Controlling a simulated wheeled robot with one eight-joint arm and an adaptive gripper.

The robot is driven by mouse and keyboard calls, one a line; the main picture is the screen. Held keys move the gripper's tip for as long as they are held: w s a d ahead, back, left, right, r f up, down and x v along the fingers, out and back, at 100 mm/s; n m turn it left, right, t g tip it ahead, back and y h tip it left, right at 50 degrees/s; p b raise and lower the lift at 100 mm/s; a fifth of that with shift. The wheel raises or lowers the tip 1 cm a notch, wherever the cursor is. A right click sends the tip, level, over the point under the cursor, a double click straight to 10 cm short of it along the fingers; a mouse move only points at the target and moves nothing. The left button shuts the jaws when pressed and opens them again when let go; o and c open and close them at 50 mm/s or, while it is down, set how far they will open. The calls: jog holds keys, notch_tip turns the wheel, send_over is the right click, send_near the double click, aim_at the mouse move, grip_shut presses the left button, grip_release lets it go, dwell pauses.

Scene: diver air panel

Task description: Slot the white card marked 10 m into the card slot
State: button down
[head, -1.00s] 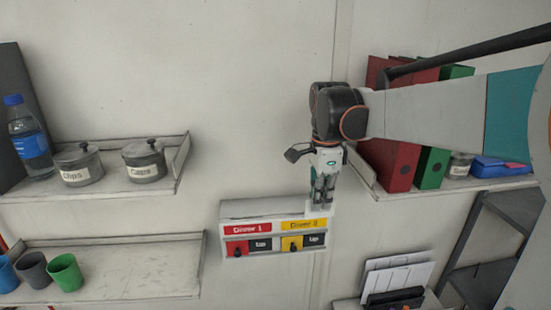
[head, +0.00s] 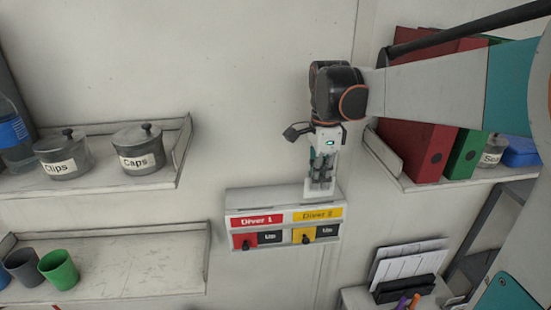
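The air panel (head: 234,203) hangs on the wall, with a red Diver 1 label (head: 256,221) and a yellow Diver 2 label (head: 318,214). My gripper (head: 321,187) points down in front of its upper right part. A white card (head: 323,197) shows at and just below the fingertips, and the fingers look shut on it. Its marking cannot be read, and the fingers hide much of it. The card overlaps the panel's top right in the picture; I cannot tell whether they touch. I cannot make out the card slot.
A shelf with Clips (head: 63,156) and Caps (head: 139,151) pots is at the left, above one with cups (head: 59,269). Red (head: 412,150) and green (head: 464,157) binders stand right of my gripper. A rack of papers (head: 408,265) is at lower right.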

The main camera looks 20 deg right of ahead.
aim_at(317, 197)
jog(key=shift+f, duration=0.5)
jog(key=shift+f+b, duration=1.4)
jog(key=shift+f, duration=0.05)
dwell(1.6)
jog(key=c, duration=1.7)
grip_release()
notch_tip(317, 197, up, 12)
jog(key=shift+s+a, duration=0.1)
jog(key=shift+f, duration=0.1)
